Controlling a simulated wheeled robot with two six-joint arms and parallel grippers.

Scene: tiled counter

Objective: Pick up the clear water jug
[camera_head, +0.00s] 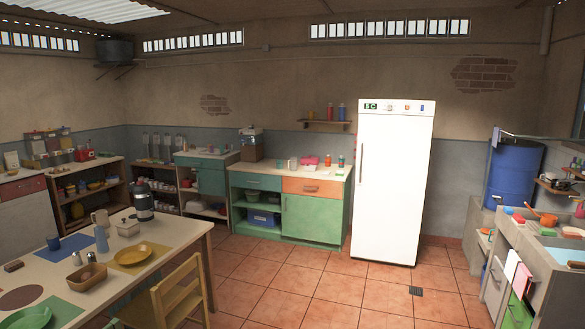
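I cannot make out a clear water jug for certain in the head view. Neither of my grippers is in view.
A wooden chair (177,296) stands by the table's right side. A green cabinet (312,218) and white fridge (393,180) line the back wall. A tiled counter (540,262) and blue barrel (514,172) are at the right. The middle floor (330,290) is clear.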

